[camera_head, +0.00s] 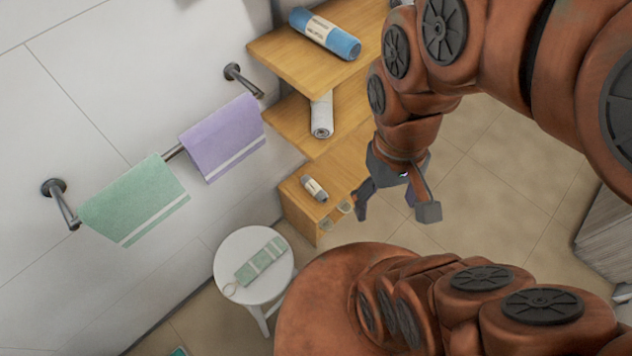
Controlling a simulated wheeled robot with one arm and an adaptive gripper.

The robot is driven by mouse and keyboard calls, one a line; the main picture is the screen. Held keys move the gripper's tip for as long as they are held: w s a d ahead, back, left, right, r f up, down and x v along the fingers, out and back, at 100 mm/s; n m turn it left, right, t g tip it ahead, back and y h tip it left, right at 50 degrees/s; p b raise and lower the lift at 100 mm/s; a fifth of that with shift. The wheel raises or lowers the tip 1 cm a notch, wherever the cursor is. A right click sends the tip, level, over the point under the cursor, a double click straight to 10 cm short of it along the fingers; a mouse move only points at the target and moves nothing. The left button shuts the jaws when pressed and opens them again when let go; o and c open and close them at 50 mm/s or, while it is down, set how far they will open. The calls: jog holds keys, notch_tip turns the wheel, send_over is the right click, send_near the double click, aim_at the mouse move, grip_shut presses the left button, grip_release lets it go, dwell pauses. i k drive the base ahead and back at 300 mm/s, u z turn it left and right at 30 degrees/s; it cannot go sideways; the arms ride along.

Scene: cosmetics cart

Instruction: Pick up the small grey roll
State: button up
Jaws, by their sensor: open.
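The small grey roll (314,188) lies on its side on the lowest wooden shelf (298,207). It is grey with a pale band around its middle. My gripper (398,214) is open and empty, to the right of the roll and apart from it. Its fingers point down, with one finger near the right edge of that shelf in the picture. How high the gripper is above the shelf I cannot tell.
A blue roll (325,34) lies on the top shelf and a white roll (321,117) on the middle one. Small glasses (337,214) stand close to the grey roll. Green (133,199) and purple (222,137) towels hang left. A white stool (228,264) holds a folded green cloth (260,261).

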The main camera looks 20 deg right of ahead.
aim_at(309, 183)
jog(key=u, duration=1.7)
jog(key=k, duration=0.6)
jog(key=z, duration=0.1)
